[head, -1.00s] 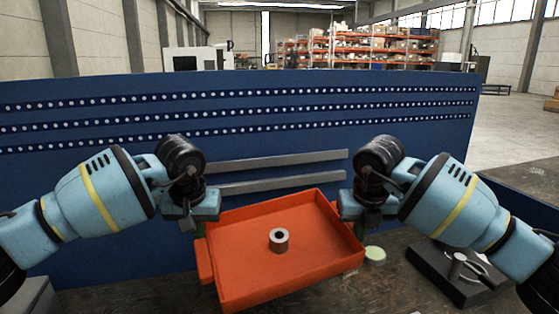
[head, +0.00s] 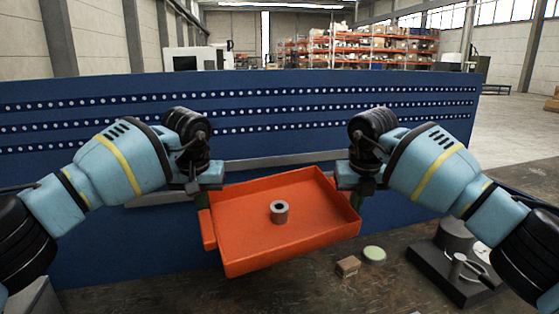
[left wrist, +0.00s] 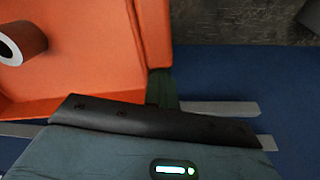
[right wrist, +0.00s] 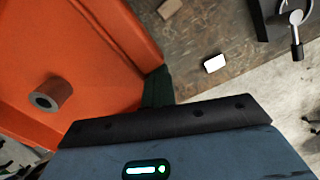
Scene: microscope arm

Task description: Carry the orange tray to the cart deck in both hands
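The orange tray (head: 245,215) hangs between my two hands, above the dark worktop. A grey ring-shaped part (head: 279,212) stands on its floor, a little right of the middle. The tray looks turned or tilted, its front edge running lower at the left; I cannot tell which. My left gripper (head: 206,205) is shut on the tray's left end, and its finger shows at the tray wall in the left wrist view (left wrist: 163,90). My right gripper (head: 357,198) is shut on the right end, its finger at the wall in the right wrist view (right wrist: 157,88). I cannot make out the cart deck.
A dark base with a metal fitting (head: 455,275) stands at right. A blue perforated panel (head: 270,100) rises behind.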

